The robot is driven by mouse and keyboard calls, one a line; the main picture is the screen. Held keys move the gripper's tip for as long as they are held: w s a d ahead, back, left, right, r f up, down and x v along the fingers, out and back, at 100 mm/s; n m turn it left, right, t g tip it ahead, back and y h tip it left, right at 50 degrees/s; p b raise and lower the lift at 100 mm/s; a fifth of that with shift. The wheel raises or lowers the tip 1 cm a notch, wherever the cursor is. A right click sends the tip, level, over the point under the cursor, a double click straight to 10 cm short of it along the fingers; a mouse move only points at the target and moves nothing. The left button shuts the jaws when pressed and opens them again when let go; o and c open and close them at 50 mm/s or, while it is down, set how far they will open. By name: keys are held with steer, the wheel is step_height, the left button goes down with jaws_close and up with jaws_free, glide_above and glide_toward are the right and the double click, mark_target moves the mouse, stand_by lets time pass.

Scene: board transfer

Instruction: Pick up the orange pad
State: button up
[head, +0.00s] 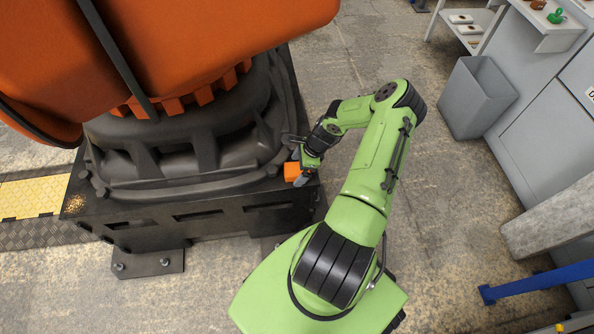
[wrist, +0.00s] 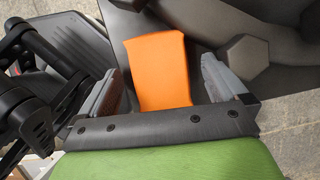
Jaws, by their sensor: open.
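The orange pad (head: 292,171) sits on the corner of the black base of the large orange machine. In the wrist view the pad (wrist: 157,72) is a plain orange block lying between my gripper's two grey fingers, with a gap on each side. My gripper (head: 301,168) is at the pad in the head view. In the wrist view my gripper (wrist: 168,90) is open, with its fingers to the left and right of the pad. I cannot tell how far down the fingers reach beside it.
The orange machine (head: 190,40) rises just left of my gripper, with its black base (head: 215,215) below. A grey bin (head: 474,97) stands at the right beside grey cabinets (head: 550,130). A shelf (head: 551,32) holds small items. The floor between base and bin is clear.

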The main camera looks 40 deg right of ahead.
steer(key=shift+f, duration=0.15)
steer(key=c, duration=1.1)
steer(key=shift+o, duration=0.2)
step_height(320, 180, up, 10)
steer(key=p, duration=0.3)
steer(key=shift+r+p, duration=0.25)
steer(key=shift+p, duration=0.15)
steer(key=o, duration=0.3)
steer(key=shift+c, duration=0.9)
